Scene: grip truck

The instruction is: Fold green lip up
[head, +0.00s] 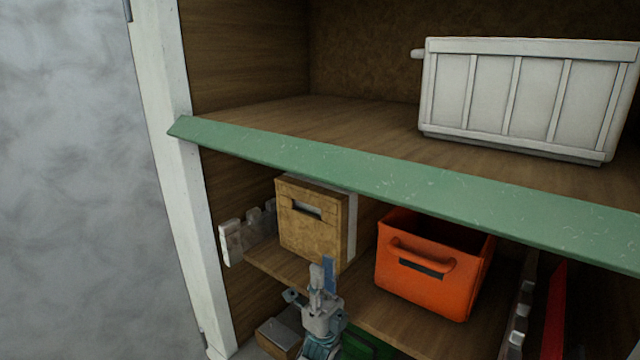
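The green lip (375,180) is a long scuffed strip along the front edge of the upper shelf (345,118). It runs from the white post on the left to the right edge of the head view. Its broad face shows, and it juts out and appears to slope down from the shelf edge. My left gripper (322,275) is below the lip, in front of the lower shelf, pointing up and apart from the lip. Its fingers look close together, but their opening is unclear. My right gripper is not in view.
A white ribbed crate (530,98) stands on the upper shelf. A tan box (308,232) and an orange bin (425,275) stand on the lower shelf. A white post (175,165) borders the left. Grey toothed pieces (231,243) sit beside the tan box.

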